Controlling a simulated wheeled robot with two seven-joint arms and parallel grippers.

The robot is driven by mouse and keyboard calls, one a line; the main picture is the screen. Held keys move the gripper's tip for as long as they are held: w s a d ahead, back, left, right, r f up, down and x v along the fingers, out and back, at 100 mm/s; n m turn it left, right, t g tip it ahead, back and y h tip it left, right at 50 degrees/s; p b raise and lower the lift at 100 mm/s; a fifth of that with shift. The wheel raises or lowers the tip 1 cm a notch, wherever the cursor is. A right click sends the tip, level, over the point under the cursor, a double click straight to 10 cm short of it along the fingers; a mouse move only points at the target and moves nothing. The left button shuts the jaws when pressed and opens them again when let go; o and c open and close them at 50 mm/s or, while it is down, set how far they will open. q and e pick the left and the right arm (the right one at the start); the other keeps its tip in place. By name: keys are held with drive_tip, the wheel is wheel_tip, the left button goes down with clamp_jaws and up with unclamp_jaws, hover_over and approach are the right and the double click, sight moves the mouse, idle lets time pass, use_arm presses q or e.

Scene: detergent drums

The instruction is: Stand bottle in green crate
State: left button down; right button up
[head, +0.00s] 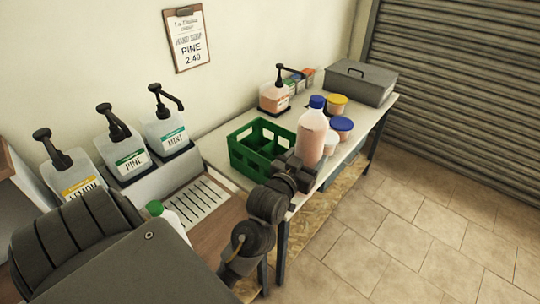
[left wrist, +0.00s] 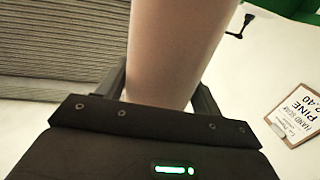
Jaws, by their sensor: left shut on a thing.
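A tall pinkish bottle (head: 312,138) with a blue cap is held upright over the front part of the white table, to the right of the green crate. My left gripper (head: 298,170) is shut on it from the near side; the left wrist view shows the bottle (left wrist: 178,50) between the two fingers (left wrist: 162,95). The green crate (head: 233,150) stands on the table with open compartments, and the ones I can see look empty. A corner of the crate (left wrist: 298,8) shows in the left wrist view. I cannot tell whether the bottle's base touches the table. My right gripper is not in view.
Tubs with blue lids (head: 342,127) and a yellow lid (head: 337,101) stand close behind the bottle. An orange pump bottle (head: 274,97) is behind the crate. A grey toolbox (head: 360,82) is at the far end. Pump dispensers (head: 129,155) stand at left beside a slotted drain (head: 195,201).

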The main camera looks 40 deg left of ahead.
use_arm(q)
drive_tip(key=w+a+r+n+g+y+p, duration=0.1)
drive_tip(key=w+a+r+n+y+p, duration=0.15)
drive_tip(key=a, duration=0.55)
drive_tip(key=w+a+r+n+y+p, duration=0.1)
drive_tip(key=w+a+r+y+p, duration=0.2)
drive_tip(key=a, duration=0.6)
wheel_tip(320, 180, down, 9)
drive_tip(key=p, duration=0.2)
drive_tip(key=shift+w+f+h, duration=0.15)
drive_tip(key=shift+w+h, duration=0.05)
drive_tip(key=shift+h, duration=0.15)
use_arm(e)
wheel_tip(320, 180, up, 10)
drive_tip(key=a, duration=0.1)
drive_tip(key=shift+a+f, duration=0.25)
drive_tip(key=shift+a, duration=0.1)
use_arm(q)
drive_tip(key=shift+d, duration=0.1)
drive_tip(key=c, duration=0.7)
unclamp_jaws()
drive_tip(key=shift+f, duration=0.3)
drive_tip(key=o, duration=0.4)
drive_tip(key=shift+s+r, duration=0.1)
drive_tip(key=shift+o, duration=0.2)
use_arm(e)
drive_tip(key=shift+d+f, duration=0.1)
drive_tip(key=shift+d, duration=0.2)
